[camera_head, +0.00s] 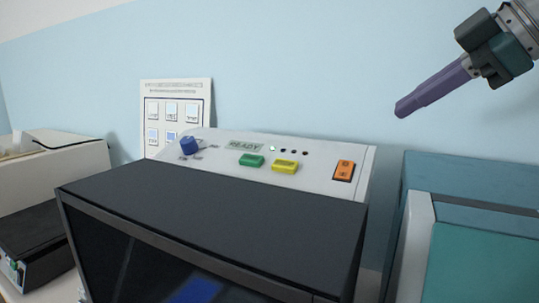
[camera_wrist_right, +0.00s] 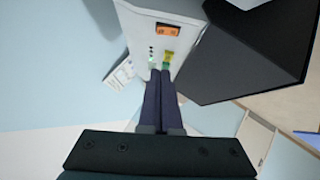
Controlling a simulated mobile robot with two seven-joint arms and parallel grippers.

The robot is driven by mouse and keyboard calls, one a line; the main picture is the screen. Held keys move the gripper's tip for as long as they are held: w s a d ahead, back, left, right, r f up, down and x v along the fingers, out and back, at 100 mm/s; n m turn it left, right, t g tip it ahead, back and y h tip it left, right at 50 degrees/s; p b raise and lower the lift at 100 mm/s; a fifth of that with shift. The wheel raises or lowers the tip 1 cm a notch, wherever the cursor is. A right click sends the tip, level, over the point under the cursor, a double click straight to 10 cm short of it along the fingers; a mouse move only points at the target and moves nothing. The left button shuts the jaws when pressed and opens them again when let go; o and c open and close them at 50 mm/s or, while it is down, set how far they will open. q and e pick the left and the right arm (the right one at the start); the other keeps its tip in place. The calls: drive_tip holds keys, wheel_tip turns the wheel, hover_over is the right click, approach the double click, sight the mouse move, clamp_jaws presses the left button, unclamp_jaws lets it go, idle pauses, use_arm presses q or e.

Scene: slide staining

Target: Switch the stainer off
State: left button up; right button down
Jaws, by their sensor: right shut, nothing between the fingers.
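The stainer (camera_head: 215,215) is a machine with a dark top and a white sloped control panel (camera_head: 315,157) behind it. The panel has a blue knob (camera_head: 189,146), a display reading READY (camera_head: 244,147), a green button (camera_head: 251,160), a yellow button (camera_head: 285,166) and an orange switch (camera_head: 344,170) at its right end. In the right wrist view the orange switch (camera_wrist_right: 181,31) and yellow button (camera_wrist_right: 168,57) show beyond the fingers. My right gripper (camera_head: 402,110) is shut and empty, above and right of the panel, apart from it. My left gripper is not in view.
A teal machine (camera_head: 475,185) stands close to the right of the stainer. A white and black device (camera_head: 45,190) stands at the left. A chart (camera_head: 175,93) stands against the wall behind the panel. The space above the panel is clear.

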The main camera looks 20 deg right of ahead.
idle(0.3)
drive_tip(key=p, duration=0.5)
approach(343, 164)
drive_tip(key=w+a, duration=0.2)
drive_tip(key=w, duration=0.1)
drive_tip(key=shift+w+a+r, duration=0.15)
drive_tip(key=shift+w+a, duration=0.05)
drive_tip(key=shift+a, duration=0.2)
drive_tip(key=shift+w+d+f, duration=0.15)
drive_tip(key=shift+d+f, duration=0.1)
drive_tip(key=shift+f, duration=0.35)
drive_tip(key=shift+w+d+f, duration=0.2)
drive_tip(key=shift+d+f, duration=0.05)
drive_tip(key=shift+f, duration=0.3)
drive_tip(key=shift+w+d+f+p, duration=0.2)
drive_tip(key=shift+d+f+p, duration=0.1)
drive_tip(key=shift+f, duration=0.45)
